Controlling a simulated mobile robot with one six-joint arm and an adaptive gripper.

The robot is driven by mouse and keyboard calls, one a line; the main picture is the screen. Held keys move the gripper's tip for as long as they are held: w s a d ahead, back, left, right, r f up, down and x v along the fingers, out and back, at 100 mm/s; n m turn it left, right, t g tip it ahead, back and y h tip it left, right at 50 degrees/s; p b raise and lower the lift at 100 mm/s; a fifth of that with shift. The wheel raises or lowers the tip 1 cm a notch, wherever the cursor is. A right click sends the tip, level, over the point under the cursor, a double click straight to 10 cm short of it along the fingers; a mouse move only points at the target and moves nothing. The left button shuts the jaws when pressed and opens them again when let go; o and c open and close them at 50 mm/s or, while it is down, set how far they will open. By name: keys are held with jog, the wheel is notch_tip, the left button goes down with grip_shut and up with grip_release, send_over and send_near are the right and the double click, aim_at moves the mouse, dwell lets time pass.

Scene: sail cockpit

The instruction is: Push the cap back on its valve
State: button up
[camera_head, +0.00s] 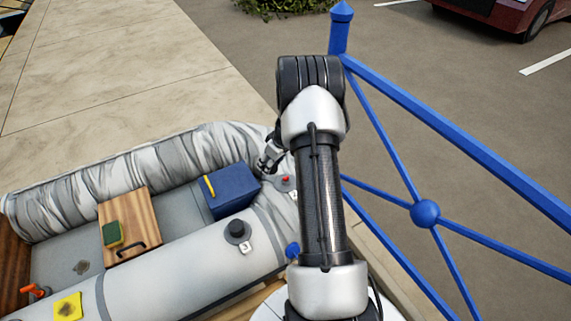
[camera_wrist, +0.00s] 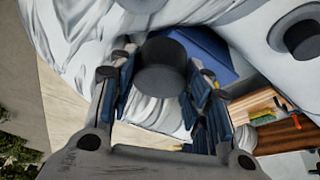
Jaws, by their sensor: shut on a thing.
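My gripper (camera_head: 267,160) is above the far right corner of a grey inflatable boat (camera_head: 165,277). In the wrist view my gripper (camera_wrist: 160,74) is shut on a dark grey round cap (camera_wrist: 164,66), with a finger on either side. A red-topped fitting (camera_head: 284,180) with a dark base sits on the boat's tube near my gripper, apparently the valve, beside a pale tag. Another dark round fitting (camera_head: 237,229) stands on the near tube and shows in the wrist view (camera_wrist: 304,39). The held cap's underside is hidden, and I cannot tell whether it touches anything.
A blue box (camera_head: 232,192) with a yellow item on it is inside the boat. A wooden board (camera_head: 127,217) with a green sponge (camera_head: 112,233) lies left of it. A blue railing (camera_head: 425,214) stands right of my arm. Bare paving (camera_head: 130,80) lies beyond.

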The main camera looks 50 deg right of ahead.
jog(key=d+f, duration=0.1)
jog(key=s+d+f, duration=0.1)
jog(key=d, duration=0.1)
jog(key=s+d+f, duration=0.1)
jog(key=d, duration=0.1)
jog(key=shift+s+d+f, duration=0.2)
jog(key=shift+s, duration=0.05)
jog(key=shift+f+b, duration=1.05)
jog(key=shift+f, duration=1.75)
jog(key=shift+b, duration=1.15)
jog(key=shift+f+b, duration=0.6)
jog(key=shift+b, duration=0.2)
jog(key=o, duration=0.9)
jog(key=shift+r, duration=0.1)
jog(key=p+v, duration=0.2)
jog(key=v, duration=0.9)
jog(key=shift+a, duration=0.1)
